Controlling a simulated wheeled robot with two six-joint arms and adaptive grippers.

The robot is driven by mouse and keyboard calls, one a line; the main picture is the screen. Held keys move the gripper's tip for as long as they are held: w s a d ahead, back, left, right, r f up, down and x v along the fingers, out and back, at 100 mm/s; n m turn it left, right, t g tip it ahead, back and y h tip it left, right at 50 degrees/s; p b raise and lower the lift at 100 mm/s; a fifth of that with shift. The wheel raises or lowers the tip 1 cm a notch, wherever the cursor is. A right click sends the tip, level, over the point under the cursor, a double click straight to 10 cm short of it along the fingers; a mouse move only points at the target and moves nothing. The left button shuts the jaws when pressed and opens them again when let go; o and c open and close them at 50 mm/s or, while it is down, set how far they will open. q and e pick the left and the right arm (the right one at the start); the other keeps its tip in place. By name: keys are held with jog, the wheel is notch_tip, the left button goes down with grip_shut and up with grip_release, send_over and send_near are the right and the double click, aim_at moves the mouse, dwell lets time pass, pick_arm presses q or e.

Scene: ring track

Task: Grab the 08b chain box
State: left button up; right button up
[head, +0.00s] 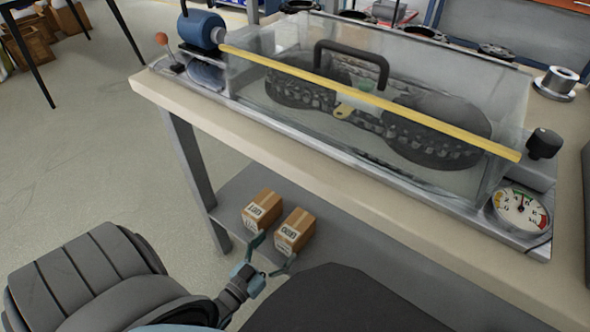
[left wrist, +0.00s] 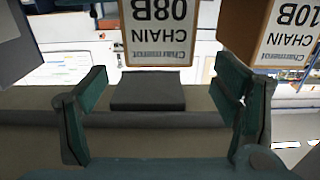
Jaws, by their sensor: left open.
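The 08B chain box (head: 295,231) is a small brown carton with a white label, standing on the low shelf under the bench. My left gripper (head: 270,257) is open and empty just in front of it. In the left wrist view, the 08B box (left wrist: 158,28) shows upside down, ahead of and between the two spread fingers (left wrist: 163,92), and I see no contact. A similar chain box marked 10B (head: 262,209) stands close beside it on the left in the head view. It also shows at the right in the left wrist view (left wrist: 275,35).
The bench top (head: 230,125) overhangs the shelf, and a grey leg (head: 192,175) stands left of the boxes. A clear-covered chain rig (head: 370,110) sits on the bench. The grey shelf (head: 375,262) is bare to the right of the boxes.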

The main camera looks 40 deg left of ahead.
aim_at(295, 225)
pick_arm(q)
jog(key=w+b, duration=0.1)
jog(key=w, duration=0.5)
jog(key=w+b, duration=0.1)
jog(key=w, duration=0.2)
jog(key=shift+f+b, duration=0.3)
jog(key=shift+w+r, duration=0.1)
jog(key=shift+w, duration=0.05)
jog(key=c, duration=1.6)
jog(key=shift+r, duration=0.1)
jog(key=shift+c, duration=1.1)
pick_arm(e)
notch_tip(295, 225, up, 7)
jog(key=shift+s+a+f+n, duration=0.2)
jog(key=shift+s+a+n, duration=0.05)
jog(key=shift+a+n, duration=0.1)
